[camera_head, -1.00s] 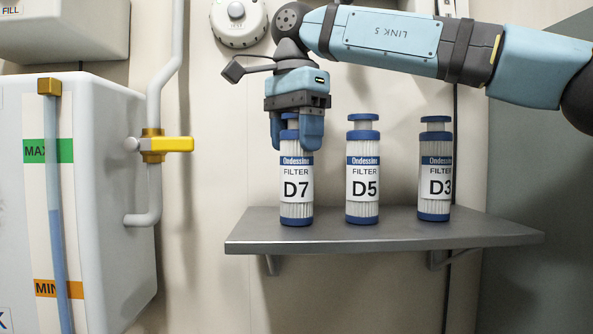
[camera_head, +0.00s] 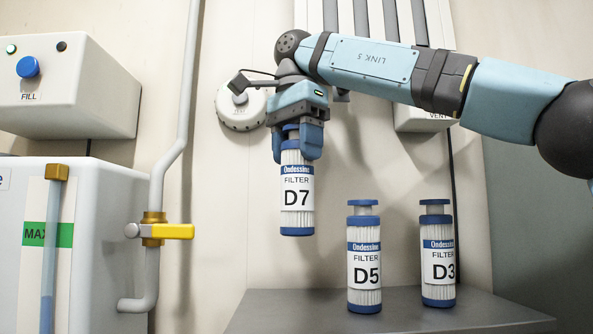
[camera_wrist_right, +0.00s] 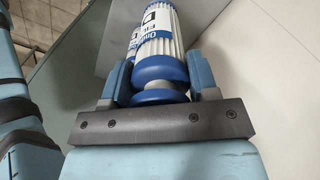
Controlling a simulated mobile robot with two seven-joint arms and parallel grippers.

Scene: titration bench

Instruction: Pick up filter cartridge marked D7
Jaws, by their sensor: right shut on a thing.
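The filter cartridge marked D7 (camera_head: 297,195) is white with blue bands and hangs upright in the air, clear above the grey shelf. My right gripper (camera_head: 298,148) is shut on its top neck from above. In the right wrist view the cartridge (camera_wrist_right: 160,48) shows between the two blue fingers (camera_wrist_right: 160,88), its blue cap close to the palm; its marking is only partly readable there. My left gripper is in neither view.
Filter cartridges D5 (camera_head: 364,265) and D3 (camera_head: 438,262) stand upright on the grey shelf (camera_head: 285,312), right of and below D7. A white tank (camera_head: 100,230), a pipe with a yellow valve handle (camera_head: 178,231) and a FILL box (camera_head: 80,95) are at left. The shelf's left part is bare.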

